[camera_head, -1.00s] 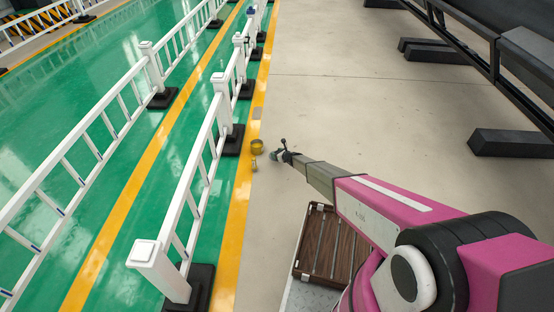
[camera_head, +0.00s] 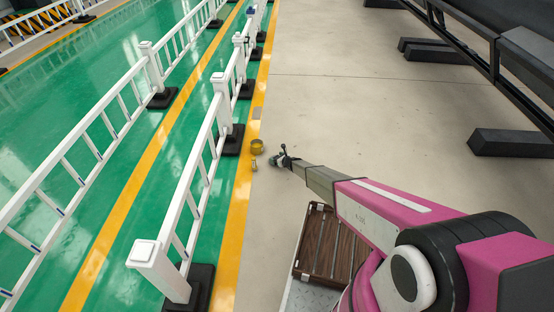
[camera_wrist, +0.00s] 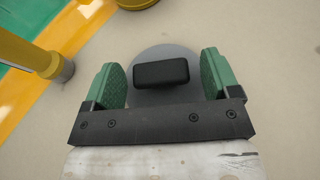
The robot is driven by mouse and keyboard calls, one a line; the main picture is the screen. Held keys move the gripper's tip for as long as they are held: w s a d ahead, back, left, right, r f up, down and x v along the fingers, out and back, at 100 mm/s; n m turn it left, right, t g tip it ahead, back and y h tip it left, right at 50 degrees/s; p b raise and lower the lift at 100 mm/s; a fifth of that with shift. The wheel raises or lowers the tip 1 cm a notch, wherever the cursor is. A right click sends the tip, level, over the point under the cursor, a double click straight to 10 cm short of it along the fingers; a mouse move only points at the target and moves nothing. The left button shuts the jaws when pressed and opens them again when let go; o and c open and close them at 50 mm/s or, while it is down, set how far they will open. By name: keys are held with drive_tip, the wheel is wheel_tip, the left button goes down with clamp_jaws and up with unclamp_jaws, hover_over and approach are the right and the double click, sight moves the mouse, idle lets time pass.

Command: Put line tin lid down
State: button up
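The lid (camera_wrist: 163,58) is a grey disc with a black block handle on top, in the upper middle of the wrist view. My gripper (camera_wrist: 163,78) has green pads on either side of the handle, with a gap at each side, so it looks open around it. The lid lies over or near the bare floor; whether it touches is hard to tell. In the head view my gripper (camera_head: 277,159) is low over the floor, just right of a yellow round tin (camera_head: 257,146). The tin's edge also shows at the top of the wrist view (camera_wrist: 138,3).
A small yellow piece with a grey end (camera_wrist: 40,58) stands left of the lid; it is tiny in the head view (camera_head: 253,163). White railings (camera_head: 209,150) with black feet run along the left. Open concrete floor lies right, with dark beams (camera_head: 510,142) beyond.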

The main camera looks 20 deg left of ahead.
drive_tip(key=shift+r, duration=0.15)
drive_tip(key=shift+s+d+r, duration=0.15)
drive_tip(key=shift+d, duration=0.05)
drive_tip(key=v, duration=1.1)
drive_tip(key=shift+s+d+r, duration=0.1)
drive_tip(key=shift+d+r, duration=0.05)
drive_tip(key=shift+d, duration=0.05)
drive_tip(key=s+d+r+n+g+h, duration=0.15)
drive_tip(key=s+d+r+n, duration=0.3)
drive_tip(key=r, duration=0.45)
drive_tip(key=s+d+r+n+g, duration=0.2)
drive_tip(key=s+d+r+n, duration=0.15)
drive_tip(key=d+r, duration=0.35)
drive_tip(key=s+d+r+n+g, duration=0.1)
drive_tip(key=s+d+r+n, duration=0.35)
drive_tip(key=r, duration=0.55)
drive_tip(key=s+d+r+n+g+h, duration=0.1)
drive_tip(key=s+d+r+n+h, duration=0.4)
drive_tip(key=s+d+r, duration=0.6)
drive_tip(key=s+d+r+n+g+h, duration=0.1)
drive_tip(key=s+d+r+n+h, duration=0.4)
drive_tip(key=s+d+r, duration=0.5)
drive_tip(key=s+d+n, duration=0.1)
drive_tip(key=s+d, duration=0.1)
drive_tip(key=d, duration=0.6)
drive_tip(key=shift+r+n+g, duration=0.35)
drive_tip(key=shift+r, duration=0.05)
